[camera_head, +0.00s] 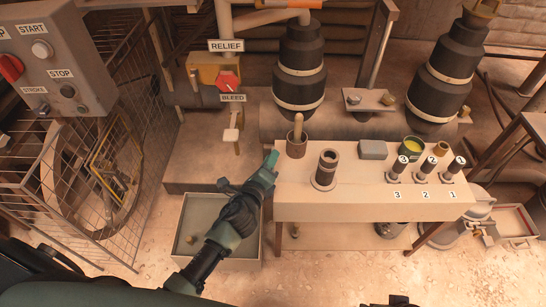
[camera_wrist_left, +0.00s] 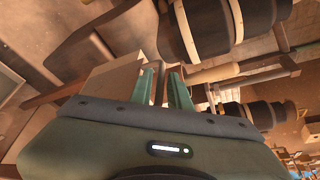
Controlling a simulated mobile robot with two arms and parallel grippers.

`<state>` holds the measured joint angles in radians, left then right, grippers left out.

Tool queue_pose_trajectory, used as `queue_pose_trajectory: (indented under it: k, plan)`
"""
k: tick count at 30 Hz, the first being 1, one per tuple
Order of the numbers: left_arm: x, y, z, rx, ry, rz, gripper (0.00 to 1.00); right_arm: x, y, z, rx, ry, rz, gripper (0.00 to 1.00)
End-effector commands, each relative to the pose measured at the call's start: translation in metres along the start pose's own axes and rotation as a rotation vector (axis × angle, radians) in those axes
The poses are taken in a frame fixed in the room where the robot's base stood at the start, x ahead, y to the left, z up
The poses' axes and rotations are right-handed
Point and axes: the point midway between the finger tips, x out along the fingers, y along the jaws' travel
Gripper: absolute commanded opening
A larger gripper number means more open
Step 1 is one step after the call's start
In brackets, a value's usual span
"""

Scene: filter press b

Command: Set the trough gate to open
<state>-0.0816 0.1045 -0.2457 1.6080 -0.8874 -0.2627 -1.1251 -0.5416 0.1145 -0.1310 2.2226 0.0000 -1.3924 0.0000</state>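I cannot pick out a part marked as the trough gate in these views. A grey open trough-like tray (camera_head: 258,262) stands on the floor below my left forearm, which hides part of it. My left gripper (camera_head: 272,160) is above the left end of the white bench, with its green fingers pointing up and away. In the left wrist view, the two fingers (camera_wrist_left: 163,88) stand a little apart with nothing visibly held between them. A small dark part at the bottom edge may belong to my right arm; its fingers cannot be made out.
The white bench (camera_head: 350,208) carries a cup with a handle (camera_head: 297,147), a dark cylinder (camera_head: 326,168) and numbered plungers. A wire cage (camera_head: 75,190) and START/STOP box (camera_head: 55,65) stand left.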

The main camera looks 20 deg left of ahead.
Motion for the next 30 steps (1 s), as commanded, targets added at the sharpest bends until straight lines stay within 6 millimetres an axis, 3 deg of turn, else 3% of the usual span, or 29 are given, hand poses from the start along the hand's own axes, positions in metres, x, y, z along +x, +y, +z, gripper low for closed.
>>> queue_pose_trajectory:
  k: [6, 15, 18, 30]
  plan:
    - [0.020, 0.000, -0.001, 0.000, 0.000, 0.000, 0.18, -0.013, 0.001, -0.002, 0.001, 0.008, 0.001, 0.73]
    - [0.021, 0.000, -0.001, -0.001, 0.001, 0.001, 0.18, -0.015, 0.001, -0.002, 0.001, 0.009, 0.002, 0.73]
    - [0.021, 0.000, -0.001, -0.001, 0.001, 0.000, 0.00, -0.015, 0.001, -0.002, 0.001, 0.009, 0.002, 0.73]
    - [0.021, 0.000, -0.001, 0.000, 0.001, -0.001, 0.00, -0.015, 0.001, -0.002, 0.001, 0.010, 0.002, 0.73]
